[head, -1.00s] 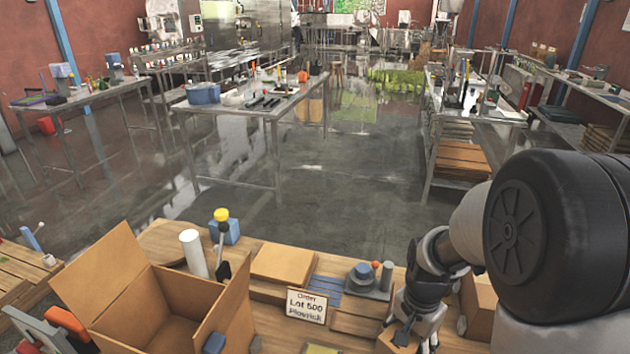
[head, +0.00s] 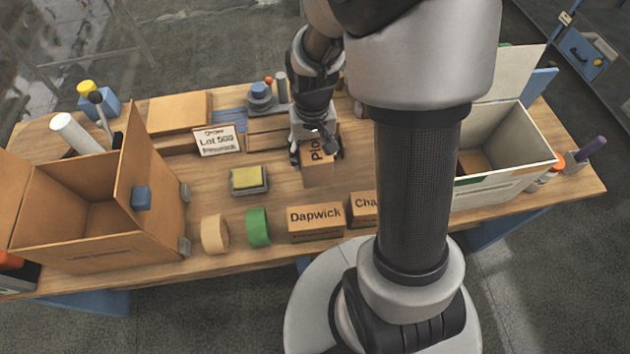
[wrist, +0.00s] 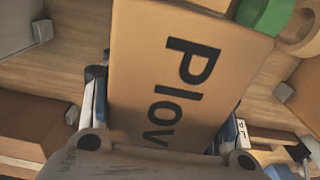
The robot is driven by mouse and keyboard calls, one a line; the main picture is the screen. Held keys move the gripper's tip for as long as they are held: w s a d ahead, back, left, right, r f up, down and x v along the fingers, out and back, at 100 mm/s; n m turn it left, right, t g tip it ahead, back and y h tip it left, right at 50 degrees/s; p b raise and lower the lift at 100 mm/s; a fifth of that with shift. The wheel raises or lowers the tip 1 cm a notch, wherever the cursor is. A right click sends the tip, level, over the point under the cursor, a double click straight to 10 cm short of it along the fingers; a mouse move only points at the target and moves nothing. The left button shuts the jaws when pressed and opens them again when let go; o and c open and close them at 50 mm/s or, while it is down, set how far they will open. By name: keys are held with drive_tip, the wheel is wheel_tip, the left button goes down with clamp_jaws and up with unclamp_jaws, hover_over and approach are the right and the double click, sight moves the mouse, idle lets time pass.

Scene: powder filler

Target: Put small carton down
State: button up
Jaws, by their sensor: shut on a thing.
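The small carton (head: 317,172) is brown with black lettering that starts "Plo". My gripper (head: 315,148) is shut on it near the middle of the wooden table. In the wrist view the carton (wrist: 180,75) fills the middle, with "Plov" readable and the rest hidden by the gripper. The fingers stand on either side of it. I cannot tell whether its underside touches the table. An order card (head: 218,140) reading "Lot 500" and a word like "Plovrick" stands left of the gripper.
A large open brown box (head: 90,215) stands at left, an open white box (head: 500,180) at right. Cartons marked "Dapwick" (head: 316,222) and "Cha" (head: 361,208) sit at the near edge, beside green tape (head: 258,227) and tan tape (head: 214,234). A yellow pad (head: 248,178) lies between.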

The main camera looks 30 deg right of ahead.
sight(313, 194)
wheel_tip(313, 194, down, 17)
drive_tip(key=b, duration=0.5)
drive_tip(key=shift+f, duration=0.15)
drive_tip(key=o, duration=1.4)
